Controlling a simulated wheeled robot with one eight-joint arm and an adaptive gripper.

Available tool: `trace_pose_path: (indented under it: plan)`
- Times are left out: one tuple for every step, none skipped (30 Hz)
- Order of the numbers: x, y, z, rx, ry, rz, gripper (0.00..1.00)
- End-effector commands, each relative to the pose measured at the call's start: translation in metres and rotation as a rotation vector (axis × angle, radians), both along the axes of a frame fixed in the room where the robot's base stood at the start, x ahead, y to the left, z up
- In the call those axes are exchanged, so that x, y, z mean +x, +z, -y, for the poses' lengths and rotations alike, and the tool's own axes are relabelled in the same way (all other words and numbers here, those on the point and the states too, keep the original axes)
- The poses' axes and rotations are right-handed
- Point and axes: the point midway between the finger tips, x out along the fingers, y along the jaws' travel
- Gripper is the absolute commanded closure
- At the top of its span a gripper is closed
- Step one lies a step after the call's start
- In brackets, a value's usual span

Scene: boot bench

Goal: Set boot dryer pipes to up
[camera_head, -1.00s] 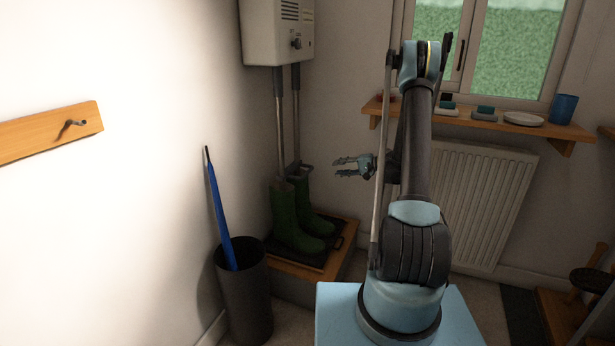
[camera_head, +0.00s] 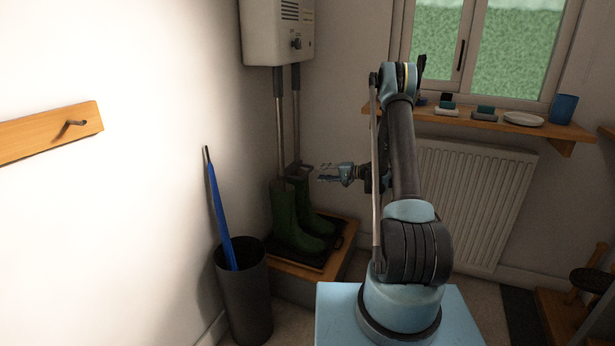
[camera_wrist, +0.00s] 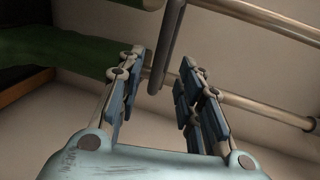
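The boot dryer (camera_head: 277,30) is a pale box on the wall with two pipes (camera_head: 281,125) hanging down into green boots (camera_head: 285,215). A dark handle (camera_head: 293,170) sits low on the pipes, just above the boots. My gripper (camera_head: 322,172) is open and just right of the handle. In the wrist view my gripper (camera_wrist: 162,70) has its fingers apart. A dark bar (camera_wrist: 168,45), seemingly the handle, reaches in between the fingertips, with no clear grip on it. Metal pipes (camera_wrist: 238,98) cross behind, and green boot material (camera_wrist: 60,55) shows at left.
The boots stand on a black tray (camera_head: 335,243) on a wooden-topped step. A dark bin (camera_head: 245,300) with a blue umbrella (camera_head: 219,215) stands left of it. A radiator (camera_head: 475,205) and a shelf (camera_head: 545,127) with small items are at right.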

Motion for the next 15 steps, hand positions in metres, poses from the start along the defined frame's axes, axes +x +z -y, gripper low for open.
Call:
trace_pose_path:
  plan:
    - [0.003,-0.002,-0.01,0.0,0.003,0.0,0.67]
    - [0.004,-0.003,-0.015,0.0,0.003,0.0,0.67]
    - [0.007,-0.005,-0.021,0.0,0.003,0.0,0.67]
    - [0.008,-0.006,-0.026,0.0,0.003,0.0,0.67]
    - [0.01,-0.007,-0.031,0.0,0.003,0.0,0.67]
    - [0.013,-0.008,-0.037,0.0,0.003,0.0,0.67]
    - [0.014,-0.009,-0.041,0.0,0.003,0.0,0.67]
    - [0.016,-0.01,-0.045,0.0,0.002,0.0,0.67]
    - [0.018,-0.011,-0.051,0.0,0.003,-0.001,0.67]
    - [0.019,-0.012,-0.054,0.0,0.003,-0.001,0.67]
    - [0.021,-0.013,-0.058,0.0,0.002,0.0,0.67]
    - [0.022,-0.014,-0.061,0.0,0.002,0.0,0.67]
    - [0.023,-0.014,-0.064,0.0,0.001,0.0,0.67]
    - [0.024,-0.015,-0.067,0.0,0.001,0.0,0.67]
    - [0.025,-0.015,-0.07,0.0,0.001,0.0,0.67]
